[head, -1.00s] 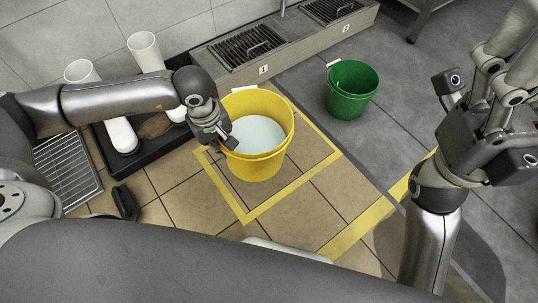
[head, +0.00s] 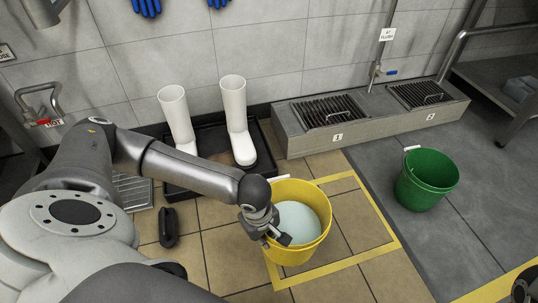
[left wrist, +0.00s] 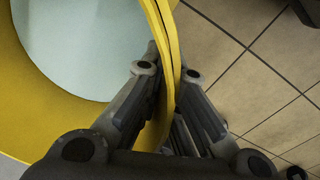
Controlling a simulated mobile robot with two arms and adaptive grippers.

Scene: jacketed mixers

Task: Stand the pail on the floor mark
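The yellow pail (head: 299,251), holding pale liquid, is upright over the left part of the floor mark, a yellow taped outline (head: 386,252) on tan tiles. It hides part of the mark, and I cannot tell whether its base touches the floor. My left gripper (head: 277,238) is at the pail's near-left rim. In the left wrist view, its fingers (left wrist: 168,72) are closed on the pail's wall (left wrist: 160,20), one inside and one outside. Only a dark piece at the bottom right corner of the head view, apparently of my right gripper, shows; its fingers are cut off.
A green pail (head: 426,182) stands on grey tiles to the right. White boots (head: 237,120) stand in a black tray (head: 262,150) behind. A raised drain ledge (head: 360,130) runs along the wall. A dark object (head: 168,227) lies left of the yellow pail.

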